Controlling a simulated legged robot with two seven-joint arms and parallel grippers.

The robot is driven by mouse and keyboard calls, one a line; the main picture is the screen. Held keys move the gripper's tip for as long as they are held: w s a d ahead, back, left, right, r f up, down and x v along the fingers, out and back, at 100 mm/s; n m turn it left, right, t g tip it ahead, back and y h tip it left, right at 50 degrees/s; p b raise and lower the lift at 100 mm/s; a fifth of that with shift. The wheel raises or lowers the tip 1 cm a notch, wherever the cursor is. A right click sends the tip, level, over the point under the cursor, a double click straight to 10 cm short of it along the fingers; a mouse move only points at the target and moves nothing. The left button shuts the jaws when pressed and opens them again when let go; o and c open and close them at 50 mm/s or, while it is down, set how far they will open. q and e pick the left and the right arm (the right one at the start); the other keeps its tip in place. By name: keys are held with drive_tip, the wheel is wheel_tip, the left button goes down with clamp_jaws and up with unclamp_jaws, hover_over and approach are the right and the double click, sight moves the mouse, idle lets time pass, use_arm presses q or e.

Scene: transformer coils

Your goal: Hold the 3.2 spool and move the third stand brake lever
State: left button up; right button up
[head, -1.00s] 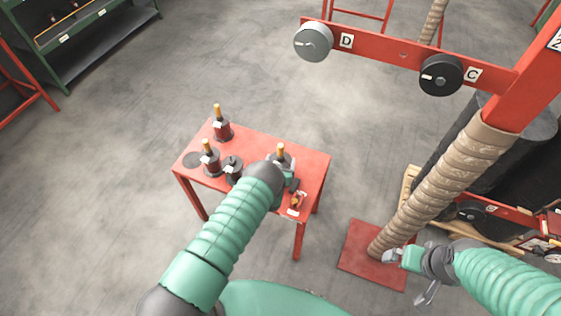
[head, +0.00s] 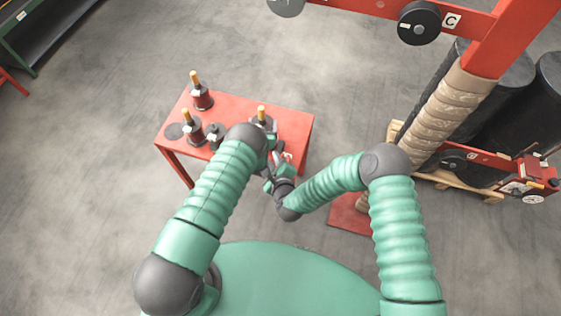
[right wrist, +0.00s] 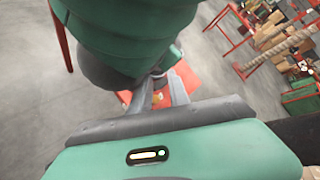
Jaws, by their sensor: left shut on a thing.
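A red table (head: 235,108) stands ahead with several dark spools on stands. The spool at its right side (head: 262,121) has a yellow top and is partly hidden by my left arm. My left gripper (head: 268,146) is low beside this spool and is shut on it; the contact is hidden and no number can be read. A small red and white part (head: 287,156) shows at the front right; I cannot tell whether it is the third stand's brake lever. My right gripper (head: 270,180) is just below my left one. In the right wrist view its fingers (right wrist: 163,90) are apart.
A red frame (head: 485,45) with a rope-wrapped post (head: 445,112) stands at the right. Grey floor (head: 90,180) is clear at the left.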

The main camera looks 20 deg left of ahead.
drive_tip(key=s+d+f+m+t+h, duration=0.2)
drive_tip(key=s+f+m+t+h, duration=0.15)
drive_tip(key=f+m, duration=0.6)
drive_tip(key=w+m, duration=0.1)
drive_tip(key=w, duration=0.2)
drive_tip(key=w+a+f, duration=0.1)
drive_tip(key=w, duration=0.2)
drive_tip(key=w+f+m+h, duration=0.1)
drive_tip(key=w, duration=0.2)
drive_tip(key=shift+w+a+m+g, duration=0.15)
drive_tip(key=shift+m+g, duration=0.1)
drive_tip(key=shift+m, duration=0.1)
clamp_jaws()
idle(0.4)
